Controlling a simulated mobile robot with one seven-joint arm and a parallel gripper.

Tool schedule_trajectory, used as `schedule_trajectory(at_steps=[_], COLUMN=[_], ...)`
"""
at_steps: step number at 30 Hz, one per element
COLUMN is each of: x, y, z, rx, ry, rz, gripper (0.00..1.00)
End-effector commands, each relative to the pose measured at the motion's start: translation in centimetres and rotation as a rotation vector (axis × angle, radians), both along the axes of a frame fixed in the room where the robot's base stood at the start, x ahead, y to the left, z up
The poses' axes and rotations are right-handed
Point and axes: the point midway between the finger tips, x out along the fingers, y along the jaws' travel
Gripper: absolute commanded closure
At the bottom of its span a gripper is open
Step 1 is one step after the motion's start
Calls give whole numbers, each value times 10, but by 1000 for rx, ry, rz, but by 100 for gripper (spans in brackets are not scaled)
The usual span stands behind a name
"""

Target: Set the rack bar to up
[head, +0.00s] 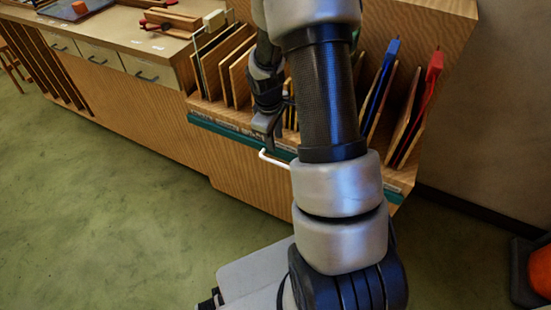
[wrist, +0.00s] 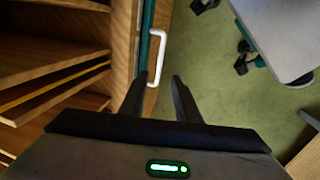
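The rack bar (head: 235,135) is a teal strip along the front lower edge of the wooden rack, partly hidden behind my arm. A white handle (head: 272,160) juts out from it. In the wrist view the teal bar (wrist: 147,38) runs up from the fingers, with the white handle (wrist: 161,45) to its right. My gripper (wrist: 160,77) is open; the handle's near end shows between its fingertips. Whether the fingers touch it, I cannot tell. In the head view my gripper (head: 267,135) is beside the handle, partly dark and hard to make out.
The rack holds several upright wooden boards (head: 228,65), plus a blue tool (head: 384,72) and a red tool (head: 430,80) at right. A counter with drawers (head: 100,55) stands at left. The green floor (head: 110,190) in front is clear. An orange object (head: 540,270) is at far right.

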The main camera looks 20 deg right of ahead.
Motion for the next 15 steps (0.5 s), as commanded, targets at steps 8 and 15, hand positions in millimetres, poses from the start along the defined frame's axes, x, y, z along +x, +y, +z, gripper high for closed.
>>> schedule_trajectory(at_steps=[8, 15], x=[6, 11], y=[-9, -16], z=[-65, -110], rx=[1, 0], ry=[4, 3], rz=[-1, -2], gripper=[71, 71])
